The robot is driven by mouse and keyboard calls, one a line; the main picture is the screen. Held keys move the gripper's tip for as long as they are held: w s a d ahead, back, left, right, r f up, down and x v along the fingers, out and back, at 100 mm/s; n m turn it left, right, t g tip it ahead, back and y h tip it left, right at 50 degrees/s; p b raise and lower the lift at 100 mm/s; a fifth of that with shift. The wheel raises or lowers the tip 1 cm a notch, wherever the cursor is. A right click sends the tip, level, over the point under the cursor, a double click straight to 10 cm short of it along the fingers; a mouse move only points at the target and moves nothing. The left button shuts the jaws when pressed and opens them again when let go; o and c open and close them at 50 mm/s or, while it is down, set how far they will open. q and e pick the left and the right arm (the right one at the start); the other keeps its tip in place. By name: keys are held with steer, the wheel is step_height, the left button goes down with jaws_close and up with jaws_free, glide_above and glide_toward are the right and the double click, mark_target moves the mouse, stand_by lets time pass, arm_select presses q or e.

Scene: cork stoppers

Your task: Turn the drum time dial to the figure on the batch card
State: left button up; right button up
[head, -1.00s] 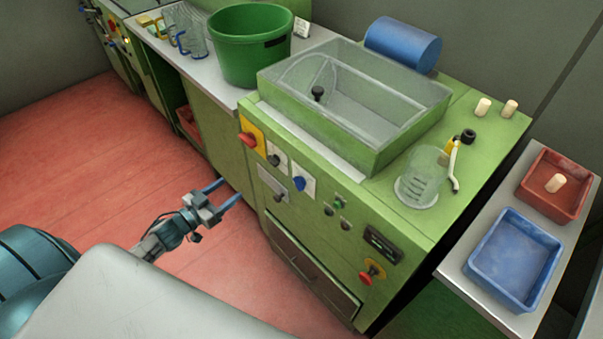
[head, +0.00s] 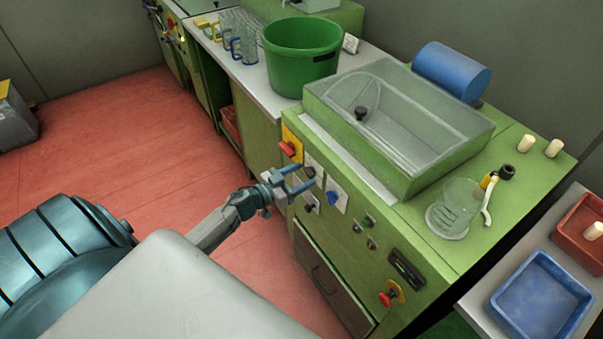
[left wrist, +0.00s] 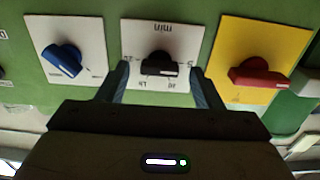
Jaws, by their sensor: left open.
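The time dial (left wrist: 157,63) is a black knob on a white plate (left wrist: 160,32) marked "min", upside down in the left wrist view. My left gripper (left wrist: 158,82) is open, its fingers on either side of the dial's lower part; I cannot tell whether they touch it. In the head view the left gripper (head: 307,175) reaches the machine's front panel and partly covers the dial. Small figures ring the knob, but its setting is unclear. A small white card (head: 350,43) stands behind the green bucket; its figure is too small to read. My right gripper is not in view.
A red knob (head: 288,148) on yellow and a blue knob (head: 332,197) on white flank the dial closely. A red stop button (head: 386,298) is lower right. Above are a clear-lidded drum trough (head: 400,135) and a glass beaker (head: 455,208). Red floor (head: 110,130) is clear.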

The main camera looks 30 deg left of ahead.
arm_select(q)
steer(key=shift+w+d, duration=0.1)
steer(key=shift+w, duration=0.1)
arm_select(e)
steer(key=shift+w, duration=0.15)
arm_select(q)
steer(key=c, duration=1)
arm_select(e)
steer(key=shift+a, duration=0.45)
